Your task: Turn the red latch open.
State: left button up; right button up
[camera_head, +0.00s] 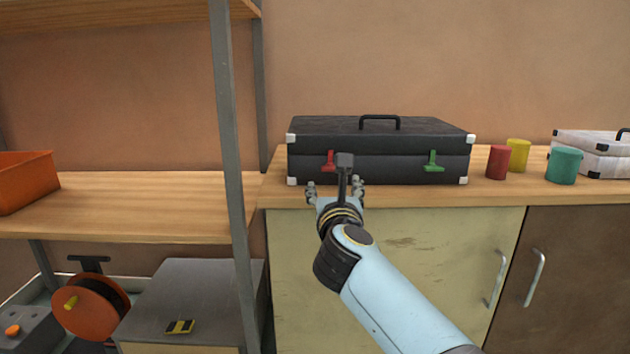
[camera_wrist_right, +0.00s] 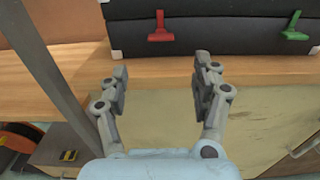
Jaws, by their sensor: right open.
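The red latch (camera_head: 329,161) is on the front left of a black case (camera_head: 390,134) with white corners, which stands closed on the wooden counter. In the right wrist view the red latch (camera_wrist_right: 160,26) shows as an upright tab with a wide foot, above and between my fingers. A green latch (camera_head: 433,161) is on the case's front right; it also shows in the right wrist view (camera_wrist_right: 294,27). My right gripper (camera_head: 336,187) is open and empty, in front of the counter edge and just below the red latch, apart from it. My left gripper is not in view.
A grey shelf post (camera_head: 228,130) stands left of my right arm. Red (camera_head: 497,162), yellow (camera_head: 518,154) and teal (camera_head: 564,165) cups and a white case (camera_head: 592,157) stand on the counter at right. Cabinet doors with handles (camera_head: 537,278) are below.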

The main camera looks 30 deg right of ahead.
aim_at(331, 170)
jog(key=b+x, duration=0.2)
jog(key=x, duration=0.7)
jog(key=shift+w+d+f, duration=0.1)
jog(key=shift+w+d, duration=0.1)
jog(key=shift+w, duration=0.15)
jog(key=shift+w+d, duration=0.25)
jog(key=shift+w, duration=0.15)
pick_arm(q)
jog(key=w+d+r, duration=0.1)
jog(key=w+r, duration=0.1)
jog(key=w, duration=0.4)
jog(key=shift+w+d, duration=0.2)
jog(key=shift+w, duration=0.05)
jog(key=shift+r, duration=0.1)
pick_arm(e)
jog(key=c, duration=1.2)
